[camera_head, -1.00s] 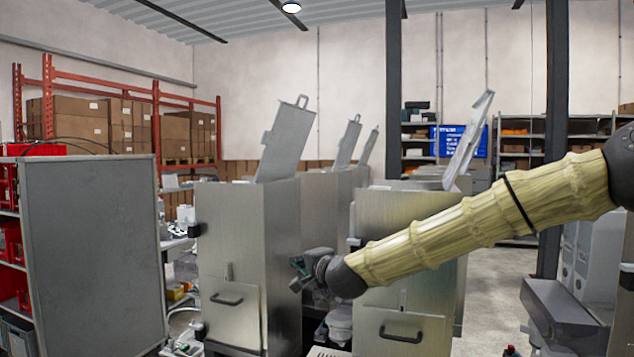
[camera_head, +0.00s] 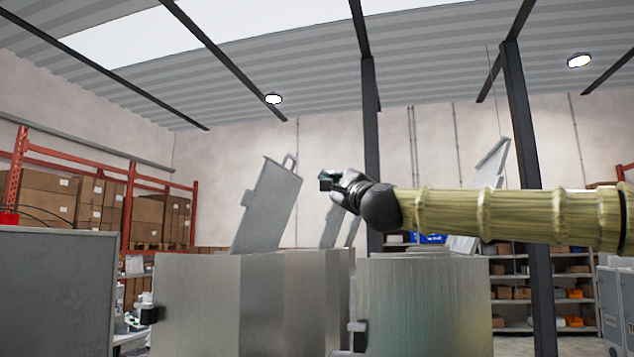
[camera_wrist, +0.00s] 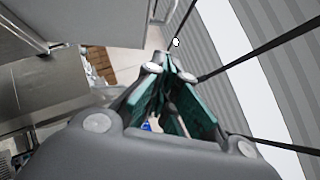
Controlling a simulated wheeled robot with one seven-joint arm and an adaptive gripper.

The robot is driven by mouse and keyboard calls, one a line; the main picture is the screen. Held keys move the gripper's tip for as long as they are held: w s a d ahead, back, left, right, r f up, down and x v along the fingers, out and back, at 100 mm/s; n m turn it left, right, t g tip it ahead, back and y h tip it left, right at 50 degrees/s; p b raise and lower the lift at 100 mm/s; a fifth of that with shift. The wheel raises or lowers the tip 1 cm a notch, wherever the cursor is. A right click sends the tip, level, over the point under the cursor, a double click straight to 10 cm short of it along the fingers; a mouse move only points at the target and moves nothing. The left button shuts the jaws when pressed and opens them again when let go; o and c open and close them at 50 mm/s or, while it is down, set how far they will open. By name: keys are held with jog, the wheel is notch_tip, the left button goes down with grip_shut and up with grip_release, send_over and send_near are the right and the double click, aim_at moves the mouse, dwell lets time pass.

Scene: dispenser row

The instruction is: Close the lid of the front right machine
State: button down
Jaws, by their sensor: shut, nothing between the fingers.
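The front right machine (camera_head: 425,305) is a brushed metal cabinet right of centre in the head view; its top edge shows and its lower part is out of frame. Its grey lid (camera_head: 491,165) stands open and tilted up at the right, partly hidden behind my arm. My gripper (camera_head: 328,182) is above and left of that machine's top, pointing left, apart from the lid. In the wrist view its green-lined fingers (camera_wrist: 167,68) are shut and empty.
The left machine (camera_head: 205,300) has its lid (camera_head: 266,206) standing open, just left of my gripper. More raised lids (camera_head: 332,227) show behind it. A grey cabinet (camera_head: 55,290) stands at far left. A dark post (camera_head: 525,130) rises behind my arm.

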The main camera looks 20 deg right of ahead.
jog(key=a+r+p+x, duration=0.1)
jog(key=p+x, duration=0.5)
jog(key=x, duration=0.6)
jog(key=shift+s+a, duration=0.35)
jog(key=shift+a, duration=0.15)
jog(key=shift+a, duration=0.1)
jog(key=shift+a+r, duration=0.1)
